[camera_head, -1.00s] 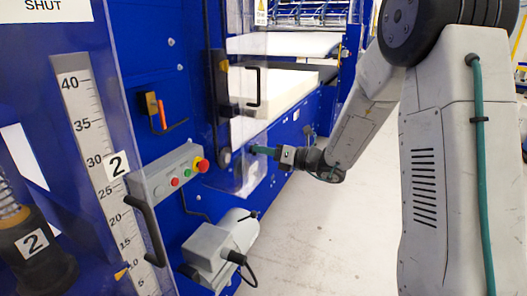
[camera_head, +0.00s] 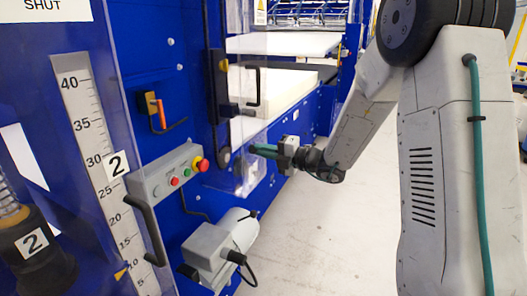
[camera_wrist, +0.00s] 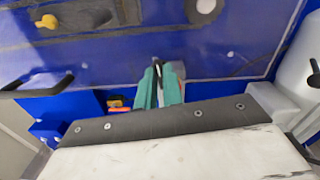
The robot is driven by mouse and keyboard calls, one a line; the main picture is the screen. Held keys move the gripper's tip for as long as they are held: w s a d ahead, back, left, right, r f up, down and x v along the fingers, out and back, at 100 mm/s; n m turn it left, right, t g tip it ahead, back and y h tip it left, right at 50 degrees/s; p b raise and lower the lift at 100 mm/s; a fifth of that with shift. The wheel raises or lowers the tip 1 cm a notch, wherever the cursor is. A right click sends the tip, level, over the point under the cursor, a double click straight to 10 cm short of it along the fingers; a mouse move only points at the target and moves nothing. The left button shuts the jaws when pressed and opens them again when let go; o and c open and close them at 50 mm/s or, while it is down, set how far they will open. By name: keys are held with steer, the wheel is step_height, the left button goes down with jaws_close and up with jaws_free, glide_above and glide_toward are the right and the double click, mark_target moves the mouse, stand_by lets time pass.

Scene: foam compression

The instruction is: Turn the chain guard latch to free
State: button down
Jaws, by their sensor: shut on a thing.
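My gripper (camera_head: 256,150) has green fingers and reaches left to the lower edge of the clear guard panel on the blue machine. In the wrist view its fingertips (camera_wrist: 159,72) are closed around a thin dark piece, which I take to be the chain guard latch (camera_wrist: 158,74). The fingers hide most of this latch, so I cannot read its angle or whether it is free. In the head view the latch is too small and covered to make out.
A control box (camera_head: 168,172) with red, green and yellow-ringed buttons sits left of my gripper. Below it is a grey motor (camera_head: 222,240). A pale foam block (camera_head: 275,88) lies inside the machine behind the guard. The floor (camera_head: 310,235) below my arm is clear.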

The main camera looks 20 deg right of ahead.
steer(key=shift+m, duration=0.8)
steer(key=c, duration=1.5)
jaws_free()
steer(key=v, duration=0.7)
steer(key=shift+s+d, duration=0.3)
